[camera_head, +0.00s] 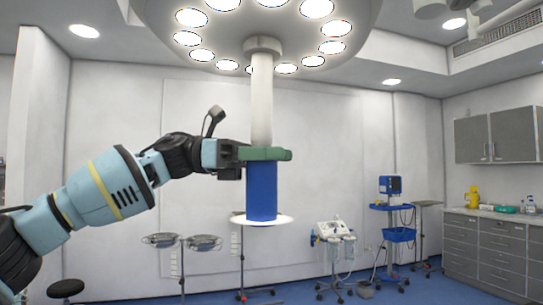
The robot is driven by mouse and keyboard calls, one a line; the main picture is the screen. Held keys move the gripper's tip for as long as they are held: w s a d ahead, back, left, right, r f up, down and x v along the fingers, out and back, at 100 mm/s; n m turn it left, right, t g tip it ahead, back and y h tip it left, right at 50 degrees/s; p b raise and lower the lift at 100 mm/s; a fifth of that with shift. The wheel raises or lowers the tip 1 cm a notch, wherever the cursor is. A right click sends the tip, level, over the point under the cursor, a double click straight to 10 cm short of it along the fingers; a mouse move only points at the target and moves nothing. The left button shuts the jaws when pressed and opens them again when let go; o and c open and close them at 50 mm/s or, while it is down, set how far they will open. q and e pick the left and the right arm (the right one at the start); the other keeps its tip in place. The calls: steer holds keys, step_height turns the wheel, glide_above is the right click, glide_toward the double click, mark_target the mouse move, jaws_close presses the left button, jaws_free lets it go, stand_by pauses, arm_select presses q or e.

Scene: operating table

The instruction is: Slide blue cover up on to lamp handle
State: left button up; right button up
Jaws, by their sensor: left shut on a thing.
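The white lamp handle (262,100) hangs straight down from the round surgical lamp (270,22) at the top of the view. The blue cover (262,190) stands upright in line below the handle, with a pale disc (282,222) at its lower end. My left gripper (266,154) reaches in from the left and is shut on the cover near its top. A green band there crosses the cover's top edge and hides where handle and cover meet. How far the handle is inside the cover cannot be seen. My right gripper is not in view.
Two tray stands (203,243) are behind on the left. A white device on a stand (335,235) and a blue cart (390,232) are at the back right. Grey cabinets (487,245) line the right wall. The space right of the cover is clear.

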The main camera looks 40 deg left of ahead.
mark_target(271, 115)
arm_select(q)
steer(key=shift+r, duration=0.75)
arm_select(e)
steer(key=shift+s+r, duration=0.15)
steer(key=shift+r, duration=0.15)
arm_select(q)
steer(key=shift+r+p, duration=0.4)
steer(key=shift+r, duration=0.15)
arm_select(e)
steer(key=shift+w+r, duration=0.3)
arm_select(q)
steer(key=shift+r, duration=0.35)
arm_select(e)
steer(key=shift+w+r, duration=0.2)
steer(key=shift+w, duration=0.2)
arm_select(q)
steer(key=shift+r, duration=0.15)
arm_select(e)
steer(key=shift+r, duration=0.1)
arm_select(q)
steer(key=shift+r+p, duration=0.4)
steer(key=shift+r, duration=0.25)
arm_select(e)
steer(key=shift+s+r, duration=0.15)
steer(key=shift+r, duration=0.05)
arm_select(q)
steer(key=shift+r, duration=0.45)
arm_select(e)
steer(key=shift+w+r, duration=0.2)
